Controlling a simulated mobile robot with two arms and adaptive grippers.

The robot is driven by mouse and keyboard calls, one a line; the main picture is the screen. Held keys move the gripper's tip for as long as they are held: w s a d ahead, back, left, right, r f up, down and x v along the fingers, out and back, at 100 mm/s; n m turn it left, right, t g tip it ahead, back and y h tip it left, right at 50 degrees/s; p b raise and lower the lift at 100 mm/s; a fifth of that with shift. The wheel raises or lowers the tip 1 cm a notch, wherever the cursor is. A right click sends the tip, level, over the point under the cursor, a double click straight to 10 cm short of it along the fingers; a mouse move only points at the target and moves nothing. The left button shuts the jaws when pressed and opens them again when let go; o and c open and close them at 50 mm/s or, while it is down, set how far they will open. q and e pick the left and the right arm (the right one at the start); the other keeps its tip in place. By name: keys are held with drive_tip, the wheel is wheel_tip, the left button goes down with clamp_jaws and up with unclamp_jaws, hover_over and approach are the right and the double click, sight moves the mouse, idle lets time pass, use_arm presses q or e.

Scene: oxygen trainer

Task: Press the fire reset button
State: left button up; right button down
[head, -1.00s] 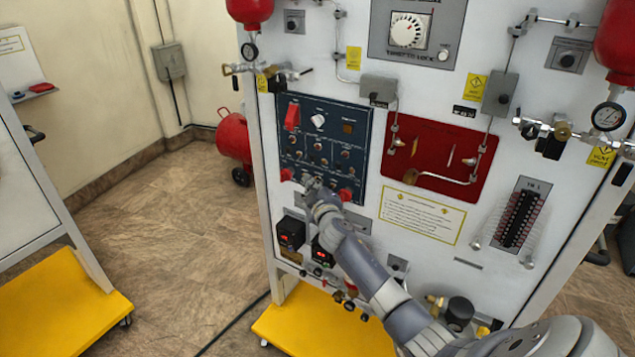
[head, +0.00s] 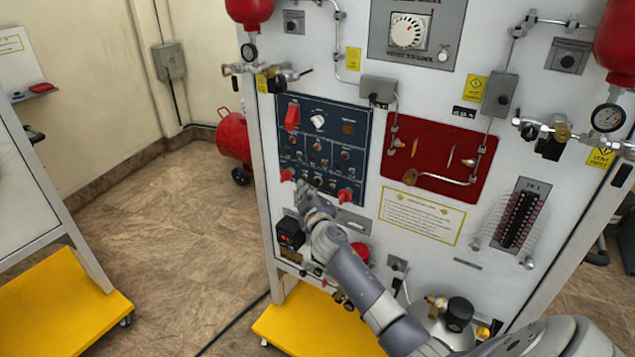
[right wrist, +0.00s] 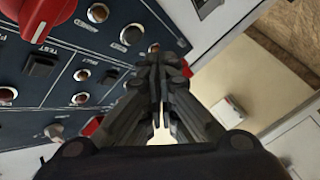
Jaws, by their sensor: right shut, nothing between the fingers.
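The dark blue control panel (head: 362,125) is on the white trainer board and carries knobs, switches and small round buttons. Its labels are too small to read in the head view, so I cannot tell which one is the fire reset button. My right gripper (head: 303,190) is at the panel's lower left edge, between two red knobs (head: 287,174) (head: 345,195). In the right wrist view the gripper (right wrist: 159,62) is shut and empty, with its tips over the panel's edge. Whether the tips touch the panel I cannot tell. My left gripper is not in view.
A red plate (head: 430,143) with piping is right of the panel. A yellow base (head: 310,325) stands under the board. Open floor (head: 180,235) lies to the left.

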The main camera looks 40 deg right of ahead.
drive_tip(key=shift+s+a, duration=0.35)
drive_tip(key=shift+a, duration=0.45)
drive_tip(key=shift+s+a, duration=0.35)
drive_tip(key=shift+a, duration=0.45)
drive_tip(key=s+a+f+g+y, duration=0.1)
drive_tip(key=s+a+f+g, duration=0.15)
drive_tip(key=s+f, duration=0.65)
drive_tip(key=s+a+f+g+y, duration=0.2)
drive_tip(key=s+a+f, duration=0.1)
drive_tip(key=f, duration=1.2)
drive_tip(key=s+a+f+g+y, duration=0.1)
drive_tip(key=s+a+f+g, duration=0.35)
drive_tip(key=f, duration=0.75)
drive_tip(key=s+a+f+m+g+y, duration=0.1)
drive_tip(key=s+a+f, duration=0.1)
drive_tip(key=s+f, duration=0.7)
drive_tip(key=s+a+f+m+g+y, duration=0.1)
drive_tip(key=s+f, duration=0.4)
drive_tip(key=s, duration=0.8)
drive_tip(key=s+a+f+g, duration=0.2)
drive_tip(key=s+f, duration=0.1)
drive_tip(key=s, duration=0.8)
drive_tip(key=s+a+f+m+g, duration=0.1)
drive_tip(key=s+a+f+g, duration=0.1)
drive_tip(key=s, duration=0.8)
drive_tip(key=shift+s+a+f, duration=0.2)
drive_tip(key=shift+s+f, duration=0.15)
drive_tip(key=shift+f, duration=0.15)
